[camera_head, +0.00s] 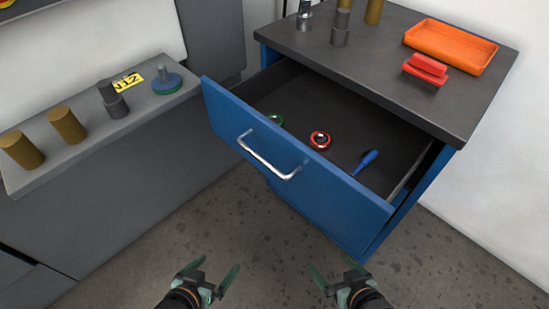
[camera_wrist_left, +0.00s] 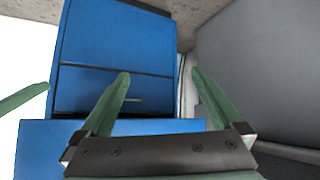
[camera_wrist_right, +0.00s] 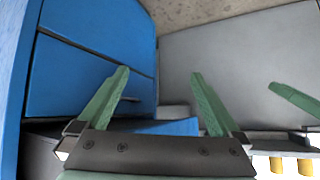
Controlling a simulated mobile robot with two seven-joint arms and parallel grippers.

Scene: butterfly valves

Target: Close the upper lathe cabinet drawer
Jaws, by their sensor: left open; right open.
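The upper drawer (camera_head: 285,160) of the blue lathe cabinet (camera_head: 420,190) is pulled out in the head view. Its blue front has a silver bar handle (camera_head: 268,158). Inside lie a red ring-shaped item (camera_head: 320,140), a green ring-shaped item (camera_head: 275,119) and a blue-handled tool (camera_head: 366,161). My left gripper (camera_head: 215,272) is open and empty, low in the view in front of the drawer. My right gripper (camera_head: 332,272) is open and empty to its right. Neither touches the drawer. Blue cabinet panels show in the left wrist view (camera_wrist_left: 115,90) and the right wrist view (camera_wrist_right: 70,75).
The dark cabinet top (camera_head: 375,50) bears an orange tray (camera_head: 450,46), a red block (camera_head: 425,69) and several cylinders. A grey bench (camera_head: 90,130) at the left holds brown and grey cylinders and a blue-green disc part (camera_head: 166,81). Speckled floor (camera_head: 230,235) is clear before the drawer.

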